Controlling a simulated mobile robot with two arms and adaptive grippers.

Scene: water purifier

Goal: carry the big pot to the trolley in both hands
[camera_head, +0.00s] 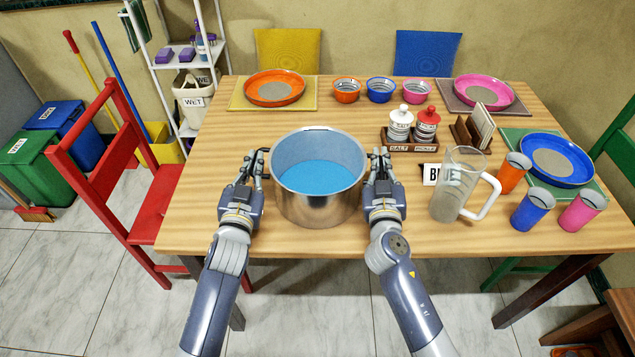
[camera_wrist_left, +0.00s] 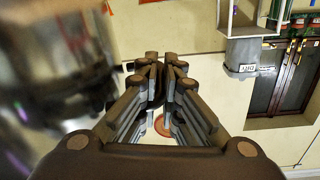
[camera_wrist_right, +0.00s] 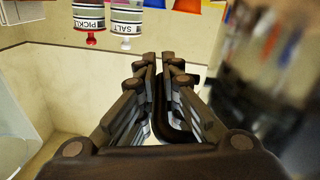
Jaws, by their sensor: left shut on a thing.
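The big pot (camera_head: 308,205) is a wide steel pot, upright at the front of the table, with blue liquid inside. I cannot tell whether its base touches the tabletop. My left gripper (camera_head: 256,166) is shut on the pot's left handle; the dark handle (camera_wrist_left: 158,84) shows between its fingers in the left wrist view. My right gripper (camera_head: 379,164) is at the right handle. In the right wrist view the black handle (camera_wrist_right: 161,112) lies between its fingers, but whether they press on it is unclear. No trolley is clearly recognisable.
On the wooden table (camera_head: 225,200), a clear jug (camera_head: 449,190) stands just right of my right gripper, with a "BLUE" card (camera_head: 431,174) and several cups beyond. Salt and pickle jars (camera_head: 412,125) stand behind. A red chair (camera_head: 150,195) is at the left; tiled floor is open in front.

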